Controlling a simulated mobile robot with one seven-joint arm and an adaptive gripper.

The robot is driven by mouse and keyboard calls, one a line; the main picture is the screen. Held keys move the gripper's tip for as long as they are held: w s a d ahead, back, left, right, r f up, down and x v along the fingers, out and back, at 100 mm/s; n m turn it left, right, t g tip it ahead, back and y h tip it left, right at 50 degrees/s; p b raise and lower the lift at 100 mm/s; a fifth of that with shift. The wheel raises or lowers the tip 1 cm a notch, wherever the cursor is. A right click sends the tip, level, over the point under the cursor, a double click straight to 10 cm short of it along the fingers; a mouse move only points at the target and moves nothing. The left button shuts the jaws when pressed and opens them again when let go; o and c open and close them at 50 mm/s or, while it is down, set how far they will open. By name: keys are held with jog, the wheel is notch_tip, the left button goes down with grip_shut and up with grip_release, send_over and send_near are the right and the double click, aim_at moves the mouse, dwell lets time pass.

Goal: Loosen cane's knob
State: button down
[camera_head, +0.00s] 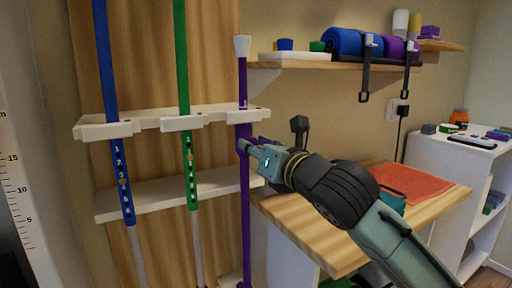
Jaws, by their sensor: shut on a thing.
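Three canes stand upright in a wall rack: a blue one (105,60), a green one (182,60) and a purple one (245,205). My gripper (244,147) is at the purple cane, just below the upper rack shelf. Its jaws are shut at the cane's side, where the knob would be; the knob itself is hidden by the fingers. The blue and green canes show numbered scales, and the green one has a small brass-coloured knob (190,157). The purple cane has a white top (242,45).
The white upper rack shelf (155,119) is close above my gripper, and a lower white shelf (150,197) is to the left. A wooden table (320,237) with an orange towel (405,182) stands at right below my arm. A wall shelf holds rolled mats (343,42) with hanging straps.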

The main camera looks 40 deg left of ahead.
jog(key=shift+f+n, duration=0.1)
jog(key=shift+n, duration=0.2)
jog(key=c, duration=1.2)
grip_release()
jog(key=shift+d, duration=0.1)
jog(key=v, duration=1.1)
jog(key=shift+s+d, duration=0.2)
jog(key=shift+d, duration=0.15)
